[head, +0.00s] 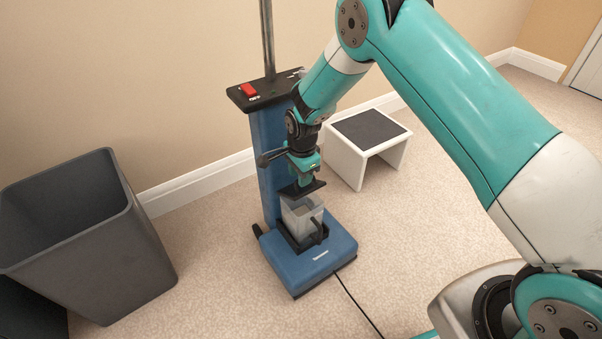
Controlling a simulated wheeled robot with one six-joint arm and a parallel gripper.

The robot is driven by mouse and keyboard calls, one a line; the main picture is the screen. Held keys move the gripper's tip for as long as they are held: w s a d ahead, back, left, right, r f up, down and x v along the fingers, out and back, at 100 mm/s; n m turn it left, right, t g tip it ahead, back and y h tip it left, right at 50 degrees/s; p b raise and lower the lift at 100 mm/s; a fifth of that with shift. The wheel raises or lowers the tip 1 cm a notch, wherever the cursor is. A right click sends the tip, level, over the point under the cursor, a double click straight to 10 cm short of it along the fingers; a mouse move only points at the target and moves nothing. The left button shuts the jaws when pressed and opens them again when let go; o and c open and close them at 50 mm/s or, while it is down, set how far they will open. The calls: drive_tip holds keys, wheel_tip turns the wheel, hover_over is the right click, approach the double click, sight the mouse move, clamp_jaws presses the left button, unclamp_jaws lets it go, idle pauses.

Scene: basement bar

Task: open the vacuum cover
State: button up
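The vacuum (317,262) is a blue upright machine standing on the carpet, with a tall blue back and a metal pole. A pale grey dust bin (300,213) with a dark handle (317,234) sits in its base, and the bin's top looks open. My gripper (302,189) is in front of the blue back, just above the bin, pointing down. A dark flat piece shows at its end; I cannot tell whether this is the fingers or a cover. Whether the gripper is open or shut is unclear. No separate cover can be made out.
A large grey waste bin (140,230) stands at the left. A low white step stool with a dark top (369,129) is behind the vacuum to the right. A black cord (357,303) runs forward on the carpet. The wall is close behind the vacuum.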

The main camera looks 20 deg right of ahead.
wheel_tip(320, 180, up, 17)
drive_tip(key=s+p, duration=0.1)
drive_tip(key=p, duration=0.5)
drive_tip(key=shift+d+r, duration=0.2)
drive_tip(key=shift+s, duration=0.1)
